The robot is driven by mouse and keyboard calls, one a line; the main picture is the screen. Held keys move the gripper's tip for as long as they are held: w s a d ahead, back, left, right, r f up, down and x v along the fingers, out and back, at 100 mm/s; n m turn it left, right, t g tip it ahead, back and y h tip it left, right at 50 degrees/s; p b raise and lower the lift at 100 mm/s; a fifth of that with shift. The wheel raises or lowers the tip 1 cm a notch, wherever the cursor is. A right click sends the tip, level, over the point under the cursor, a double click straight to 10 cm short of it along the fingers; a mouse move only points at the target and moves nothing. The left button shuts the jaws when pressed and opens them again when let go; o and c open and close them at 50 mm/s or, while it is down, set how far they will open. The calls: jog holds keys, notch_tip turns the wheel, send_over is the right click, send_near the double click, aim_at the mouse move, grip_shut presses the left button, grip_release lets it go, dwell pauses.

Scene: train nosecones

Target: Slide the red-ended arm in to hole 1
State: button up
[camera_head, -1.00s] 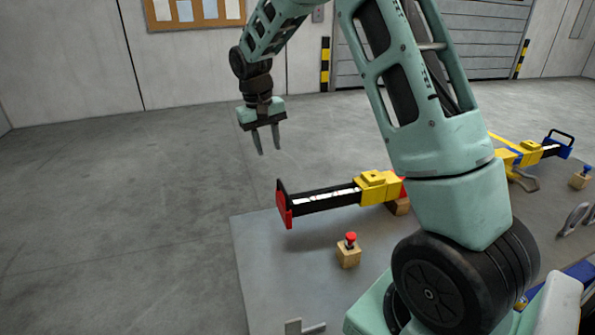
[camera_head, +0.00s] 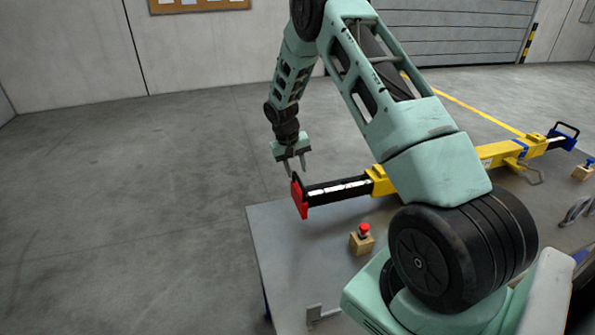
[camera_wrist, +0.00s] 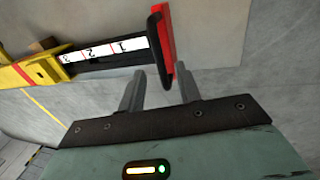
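The red-ended arm (camera_head: 338,190) is a black bar with a white numbered strip and a red end plate (camera_head: 300,198). It sticks out to the left from a yellow housing (camera_head: 380,180). In the wrist view the strip (camera_wrist: 128,46) shows the marks 1, 2 and 3, with 1 nearest the red end (camera_wrist: 166,40). My gripper (camera_head: 296,174) is open and empty, pointing down close to the red end. In the wrist view its two fingers (camera_wrist: 160,82) are apart near the black edge of the end plate. I cannot tell whether they touch it.
A red button on a wooden block (camera_head: 362,240) stands on the grey table (camera_head: 300,265) in front of the bar. A blue-ended arm (camera_head: 562,140) sticks out at the far right. A second, blue button (camera_head: 583,170) stands there. Floor left of the table is clear.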

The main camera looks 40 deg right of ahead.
aim_at(299, 179)
jog(key=shift+s+d+f+p, duration=0.1)
jog(key=shift+d+f+p, duration=0.1)
jog(key=shift+f, duration=0.65)
jog(key=shift+s+d+f+p, duration=0.1)
jog(key=shift+f+p, duration=0.1)
jog(key=shift+f, duration=0.65)
grip_shut()
jog(key=s+d+b, duration=0.1)
jog(key=s+d, duration=0.2)
jog(key=d, duration=0.4)
jog(key=s+d+b, duration=0.2)
jog(key=s+d, duration=0.2)
jog(key=d, duration=0.4)
jog(key=shift+s+b, duration=0.15)
jog(key=shift+b, duration=0.15)
grip_release()
jog(key=shift+d, duration=0.1)
